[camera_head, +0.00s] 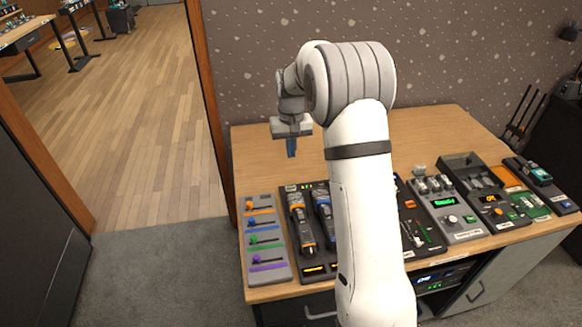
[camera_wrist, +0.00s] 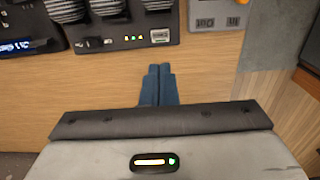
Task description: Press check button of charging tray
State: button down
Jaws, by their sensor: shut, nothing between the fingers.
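The charging tray (camera_head: 294,266) is a dark unit holding chunky handheld devices, left of centre on the table; my arm hides part of its right side in the head view. In the wrist view its far edge (camera_wrist: 115,44) crosses the top left, with small lights, a dark switch-like part and a pale framed part. I cannot tell which part is the check button. My gripper (camera_head: 291,153) points down behind the tray, apart from it. In the wrist view its blue fingertips (camera_wrist: 158,70) are together and empty, over bare wood just off that edge.
A grey fader panel (camera_head: 266,275) with coloured sliders stands left of the tray. Several control boxes, among them one with a green display (camera_head: 445,202), line the right side. The back of the wooden table (camera_head: 255,143) is clear. A wall stands behind it.

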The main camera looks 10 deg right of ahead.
aim_at(291, 189)
notch_tip(291, 189, down, 13)
jog(key=shift+f+p, duration=0.15)
jog(key=shift+p, duration=0.4)
jog(key=shift+f+b, duration=0.55)
jog(key=shift+f, duration=0.05)
jog(key=shift+s+f, duration=0.2)
jog(key=shift+f, duration=0.1)
jog(key=shift+r, duration=0.5)
notch_tip(291, 189, up, 14)
jog(key=shift+w+p, duration=0.2)
jog(key=shift+p, duration=0.25)
